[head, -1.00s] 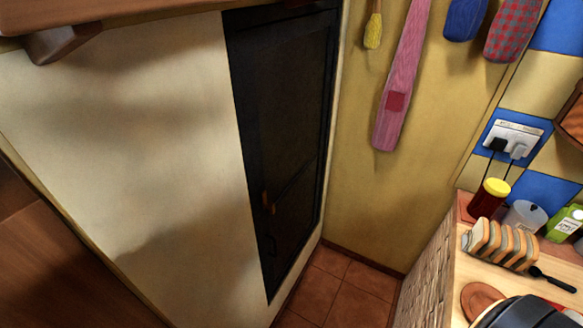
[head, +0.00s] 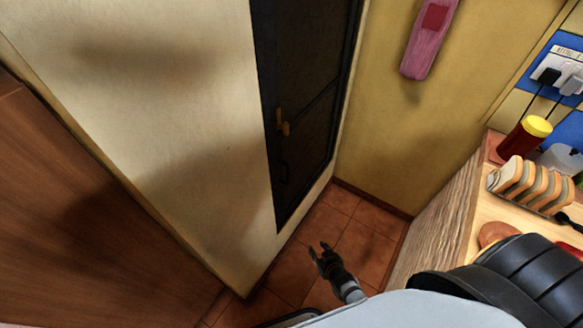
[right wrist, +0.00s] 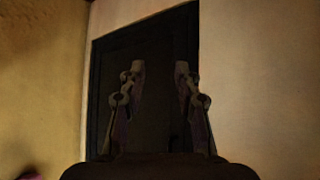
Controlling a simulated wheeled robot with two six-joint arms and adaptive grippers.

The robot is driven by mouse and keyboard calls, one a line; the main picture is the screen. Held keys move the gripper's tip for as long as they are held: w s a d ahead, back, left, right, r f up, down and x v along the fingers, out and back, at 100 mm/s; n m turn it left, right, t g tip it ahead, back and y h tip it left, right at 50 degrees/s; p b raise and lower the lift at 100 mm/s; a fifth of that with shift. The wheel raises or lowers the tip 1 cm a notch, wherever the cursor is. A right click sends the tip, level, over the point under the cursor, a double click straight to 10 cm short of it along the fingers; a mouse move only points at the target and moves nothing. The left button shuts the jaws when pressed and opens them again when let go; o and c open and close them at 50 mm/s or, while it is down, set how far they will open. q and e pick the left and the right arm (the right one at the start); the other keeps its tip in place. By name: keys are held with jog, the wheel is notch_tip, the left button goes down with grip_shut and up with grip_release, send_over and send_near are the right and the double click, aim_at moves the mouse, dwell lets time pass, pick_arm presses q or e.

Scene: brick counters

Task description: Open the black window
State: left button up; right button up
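The black window (head: 306,95) is a tall dark panel with a dark frame, set in the cream wall. It looks shut. A small brass-coloured handle (head: 283,123) sits near its left edge, with a dark handle-like piece below it. My right gripper (head: 322,250) is low over the tiled floor, below and apart from the window. In the right wrist view my right gripper (right wrist: 158,68) has its two fingers spread with nothing between them, and the black window (right wrist: 150,45) stands behind them. My left gripper is not in view.
A counter (head: 480,215) at the right carries a toast rack (head: 530,185) and a jar with a yellow lid (head: 527,138). A brown wooden surface (head: 80,220) fills the left. Floor tiles (head: 345,235) are bare between counter and wall.

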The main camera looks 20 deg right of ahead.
jog(key=w+a+r+t+b, duration=0.35)
jog(key=w+r+t, duration=0.25)
jog(key=w+r, duration=0.5)
jog(key=t+y+b, duration=0.1)
jog(key=t, duration=0.1)
send_near(288, 174)
jog(key=w, duration=1)
jog(key=shift+w+a+b, duration=0.25)
jog(key=shift+a+b, duration=0.1)
jog(key=shift+a, duration=0.05)
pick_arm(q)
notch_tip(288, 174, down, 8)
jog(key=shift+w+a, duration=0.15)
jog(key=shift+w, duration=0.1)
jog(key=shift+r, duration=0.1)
pick_arm(e)
grip_shut()
